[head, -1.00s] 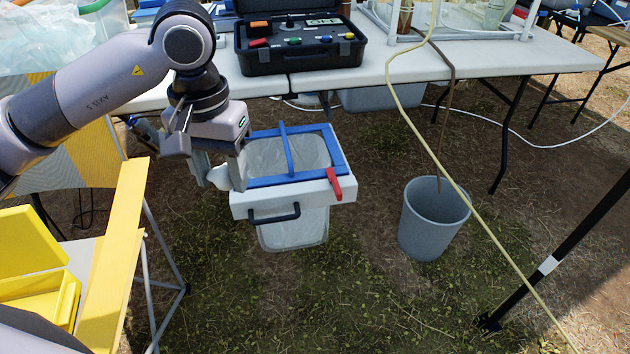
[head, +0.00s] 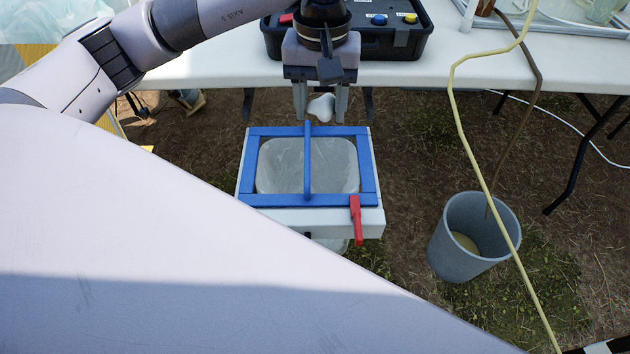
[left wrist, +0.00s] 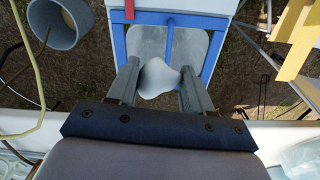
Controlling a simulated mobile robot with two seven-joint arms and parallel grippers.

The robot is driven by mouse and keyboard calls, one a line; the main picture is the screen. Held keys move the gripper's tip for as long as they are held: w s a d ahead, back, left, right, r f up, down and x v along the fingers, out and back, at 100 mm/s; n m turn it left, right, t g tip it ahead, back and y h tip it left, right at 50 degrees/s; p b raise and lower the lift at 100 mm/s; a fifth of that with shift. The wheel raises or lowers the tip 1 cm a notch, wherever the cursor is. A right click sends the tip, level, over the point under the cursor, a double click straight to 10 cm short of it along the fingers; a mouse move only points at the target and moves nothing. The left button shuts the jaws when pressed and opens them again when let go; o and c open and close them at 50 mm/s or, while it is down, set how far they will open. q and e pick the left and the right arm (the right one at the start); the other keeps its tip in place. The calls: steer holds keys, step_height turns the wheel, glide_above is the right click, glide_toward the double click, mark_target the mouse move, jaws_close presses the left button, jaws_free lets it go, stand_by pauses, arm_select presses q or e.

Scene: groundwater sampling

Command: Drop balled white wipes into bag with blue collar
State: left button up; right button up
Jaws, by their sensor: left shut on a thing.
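A balled white wipe (head: 321,107) is between the fingers of my left gripper (head: 321,112), which is shut on it just beyond the far edge of the bag frame in the head view. The blue collar (head: 370,185) is a rectangular frame with a bar across it and a red clip at its near right corner. A clear bag (head: 335,165) hangs open inside it. In the left wrist view the wipe (left wrist: 158,78) overlaps the collar's edge (left wrist: 119,40) and the bag opening. I see no wipe in the visible part of the bag. My right gripper is not in view.
A white table (head: 230,72) with a black case (head: 400,40) stands behind the bag. A grey bucket (head: 450,255) stands on the grass to the right. A yellow hose (head: 468,140) and a brown tube (head: 533,85) run down on that side.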

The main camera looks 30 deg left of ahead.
arm_select(q)
steer(key=n, duration=0.1)
steer(key=w+n+p, duration=0.1)
steer(key=n, duration=0.1)
steer(key=w+n, duration=0.1)
steer(key=shift+a+r+n, duration=0.15)
steer(key=shift+a+n, duration=0.05)
steer(key=shift+n, duration=0.1)
steer(key=w+a+f+m+p, duration=0.1)
steer(key=a+f+m+p, duration=0.2)
steer(key=m, duration=1.2)
steer(key=w+a+f+m+p, duration=0.2)
steer(key=a+f+m+p, duration=0.2)
steer(key=f+m, duration=0.5)
steer(key=a+m, duration=0.1)
steer(key=m, duration=0.5)
steer(key=shift+w+m, duration=0.3)
